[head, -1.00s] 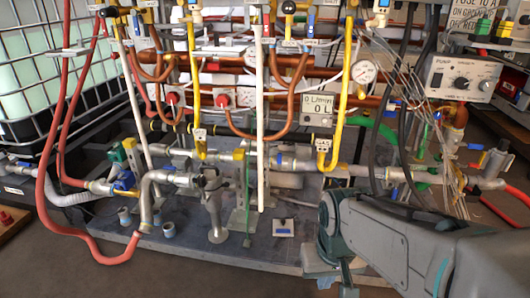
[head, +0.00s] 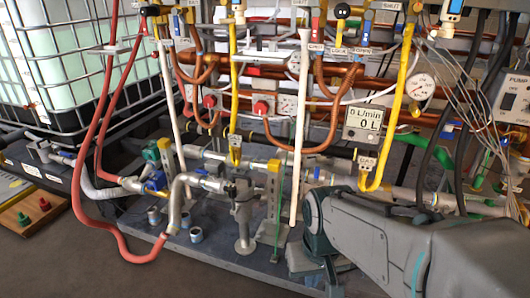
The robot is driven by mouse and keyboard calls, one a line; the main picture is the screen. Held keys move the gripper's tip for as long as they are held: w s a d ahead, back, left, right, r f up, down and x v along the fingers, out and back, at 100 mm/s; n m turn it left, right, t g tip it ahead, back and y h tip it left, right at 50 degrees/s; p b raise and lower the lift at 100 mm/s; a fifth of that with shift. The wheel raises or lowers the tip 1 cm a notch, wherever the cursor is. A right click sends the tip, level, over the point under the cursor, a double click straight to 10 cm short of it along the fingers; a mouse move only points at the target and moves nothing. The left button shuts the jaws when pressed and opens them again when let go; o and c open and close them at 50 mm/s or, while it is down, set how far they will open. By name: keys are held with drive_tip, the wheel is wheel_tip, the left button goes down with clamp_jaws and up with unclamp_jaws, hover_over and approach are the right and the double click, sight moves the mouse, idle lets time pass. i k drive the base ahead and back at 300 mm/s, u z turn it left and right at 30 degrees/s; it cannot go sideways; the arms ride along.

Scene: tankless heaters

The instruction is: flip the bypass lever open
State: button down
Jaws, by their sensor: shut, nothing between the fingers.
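I cannot tell for sure which part is the bypass lever. A black round-knobbed handle (head: 342,12) stands at the top of the head view, above small tags reading LOCK (head: 338,51) and OPEN (head: 362,51). Lower down are a valve with a dark top (head: 240,188) on a grey stand and a blue valve (head: 155,181) on the pipe to its left. My arm enters from the lower right, its bend in front of the base plate. My gripper is not in view.
Red hoses (head: 78,175) loop down at the left beside a caged white tank (head: 60,65). Yellow gas pipes (head: 403,90), cables and a pump box (head: 514,97) crowd the right. A wooden board (head: 35,212) lies at far left. Floor at front left is clear.

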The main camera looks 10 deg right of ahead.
sight(316, 174)
drive_tip(key=z, duration=0.05)
drive_tip(key=i, duration=1)
drive_tip(key=z, duration=0.5)
